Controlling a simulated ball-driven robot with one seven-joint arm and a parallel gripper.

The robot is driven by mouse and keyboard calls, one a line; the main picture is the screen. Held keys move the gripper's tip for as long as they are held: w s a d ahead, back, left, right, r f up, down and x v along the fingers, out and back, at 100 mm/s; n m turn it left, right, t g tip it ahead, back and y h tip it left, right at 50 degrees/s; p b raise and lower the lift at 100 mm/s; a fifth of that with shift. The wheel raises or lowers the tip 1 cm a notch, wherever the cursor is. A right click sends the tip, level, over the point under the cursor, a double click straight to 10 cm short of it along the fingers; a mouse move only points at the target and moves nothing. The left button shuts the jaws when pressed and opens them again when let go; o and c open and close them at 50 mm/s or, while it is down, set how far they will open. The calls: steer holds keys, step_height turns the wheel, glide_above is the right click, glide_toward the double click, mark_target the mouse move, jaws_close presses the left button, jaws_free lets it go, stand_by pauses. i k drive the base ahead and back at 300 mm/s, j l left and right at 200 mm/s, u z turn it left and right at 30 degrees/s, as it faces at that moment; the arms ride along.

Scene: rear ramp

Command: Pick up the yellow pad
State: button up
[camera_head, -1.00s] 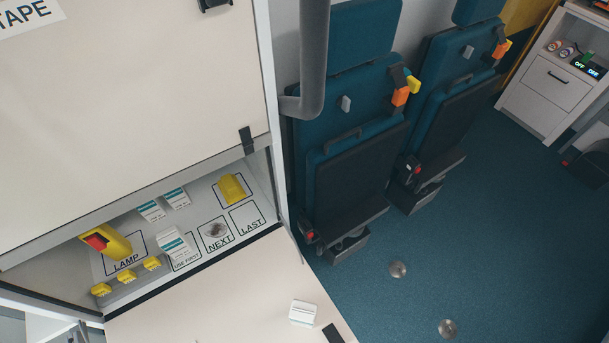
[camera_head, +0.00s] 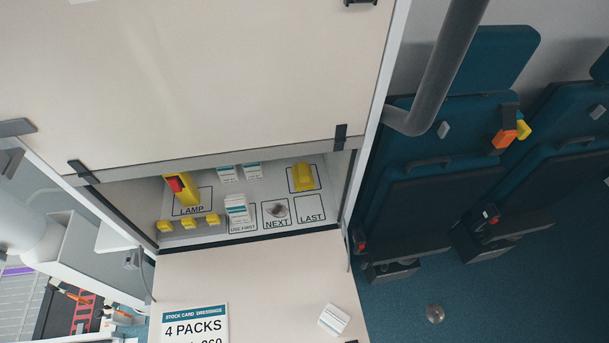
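A yellow block-shaped item (camera_head: 303,177), which may be the yellow pad, lies in an outlined square at the back right of the open cabinet's shelf (camera_head: 262,190). A yellow lamp (camera_head: 183,190) with a red part lies at the shelf's left, by the LAMP label. Several small yellow pieces (camera_head: 188,222) sit along the shelf's front left. My gripper is not in view.
White-and-teal packs (camera_head: 238,209) stand on the shelf, with a round grey item (camera_head: 277,210) on NEXT; LAST is empty. A fold-down flap (camera_head: 265,285) holds a white block (camera_head: 334,320). A grey rail (camera_head: 440,75) and folded teal seats (camera_head: 440,190) stand right.

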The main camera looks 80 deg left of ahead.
mark_target(302, 173)
steer(key=u, duration=1.35)
steer(key=k+j, duration=0.45)
steer(key=k, duration=0.2)
steer(key=k+j, duration=0.45)
steer(key=k, duration=0.2)
steer(key=i+l+z, duration=0.2)
steer(key=i+z, duration=0.15)
steer(key=z, duration=0.15)
steer(key=i+z, duration=0.35)
steer(key=z, duration=0.15)
steer(key=i+l+z, duration=0.1)
steer(key=i+z, duration=0.2)
steer(key=i, duration=0.15)
steer(key=i+z, duration=0.3)
steer(key=i, duration=0.15)
steer(key=i+u, duration=0.35)
steer(key=i+l+u, duration=0.35)
steer(key=i+u, duration=0.2)
steer(key=u, duration=0.3)
steer(key=i+l+u, duration=0.15)
steer(key=u, duration=0.35)
steer(key=i+l+u, duration=0.15)
steer(key=u, duration=0.3)
steer(key=i+l+u, duration=0.2)
steer(key=u, duration=0.3)
